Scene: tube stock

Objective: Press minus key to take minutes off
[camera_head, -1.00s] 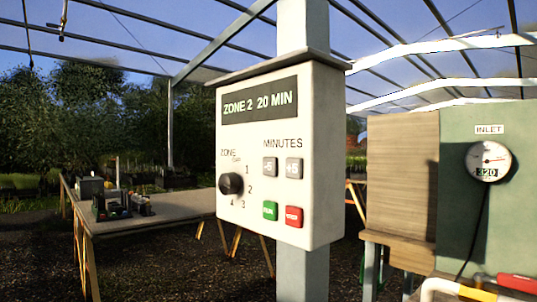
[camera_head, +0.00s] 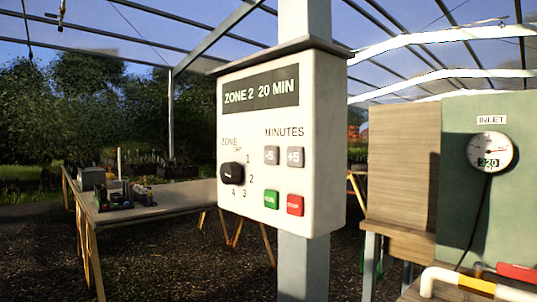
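A white control box (camera_head: 322,165) is mounted on a pale post at the centre of the head view. Its display (camera_head: 261,93) reads "ZONE 2 20 MIN". Under the word MINUTES, the grey minus key (camera_head: 271,156), marked -5, sits left of the grey plus key (camera_head: 295,157), marked +5. Below them are a green key (camera_head: 271,199) and a red key (camera_head: 295,205). A black zone knob (camera_head: 231,176) is at the lower left of the panel, with numbers around it. Neither of my grippers shows in this view.
A bench (camera_head: 165,202) with small items stands behind to the left. At right, a wooden panel (camera_head: 397,165) and a green board (camera_head: 465,225) carry an inlet gauge (camera_head: 489,147), with pipes (camera_head: 470,284) below. The space before the box looks clear.

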